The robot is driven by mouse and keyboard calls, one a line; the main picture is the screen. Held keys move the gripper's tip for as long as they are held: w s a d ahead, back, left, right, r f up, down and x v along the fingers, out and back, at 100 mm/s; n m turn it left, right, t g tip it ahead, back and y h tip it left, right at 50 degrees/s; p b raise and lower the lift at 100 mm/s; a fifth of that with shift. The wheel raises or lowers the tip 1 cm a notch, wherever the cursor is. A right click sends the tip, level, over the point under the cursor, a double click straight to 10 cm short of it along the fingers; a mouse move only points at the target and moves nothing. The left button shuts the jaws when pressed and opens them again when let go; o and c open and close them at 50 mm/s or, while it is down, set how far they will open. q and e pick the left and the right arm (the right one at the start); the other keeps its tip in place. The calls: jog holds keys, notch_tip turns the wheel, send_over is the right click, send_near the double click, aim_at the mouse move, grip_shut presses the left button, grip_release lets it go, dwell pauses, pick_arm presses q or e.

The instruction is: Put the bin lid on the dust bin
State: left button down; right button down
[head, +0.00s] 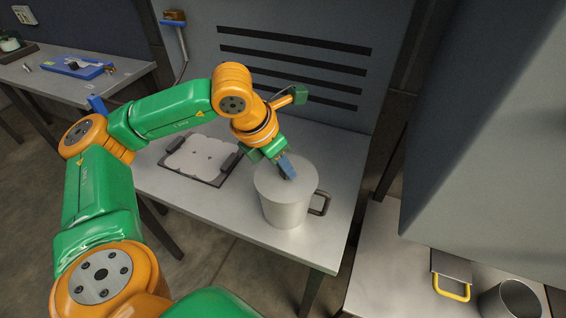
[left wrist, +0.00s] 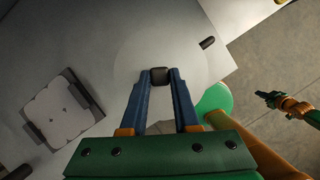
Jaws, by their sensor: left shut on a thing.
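The dust bin (head: 284,210) is a pale grey cylinder with a dark handle at its right, upright on the table in the head view. The bin lid (head: 268,180), a flat pale disc, covers the bin's top; I cannot tell whether a small gap remains. My left gripper (head: 288,172) is above the lid, shut on its knob. In the left wrist view the gripper (left wrist: 160,78) has the dark knob between its blue fingers, over the lid (left wrist: 140,50). The bin's body is hidden there. My right gripper (left wrist: 268,98) shows small at the right edge, too small to read.
A dark-framed tray with a pale plate (head: 212,181) lies left of the bin on the grey table (head: 300,248). A slotted wall panel stands behind. At lower right, a lower surface holds a yellow-handled object (head: 452,282) and an open metal cylinder (head: 508,300).

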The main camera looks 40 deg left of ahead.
pick_arm(q)
jog(key=shift+s+r, duration=0.15)
jog(key=c, duration=0.6)
grip_release()
jog(key=shift+o, duration=0.4)
jog(key=o, duration=0.4)
jog(key=shift+r+p, duration=2.7)
jog(key=shift+r, duration=0.8)
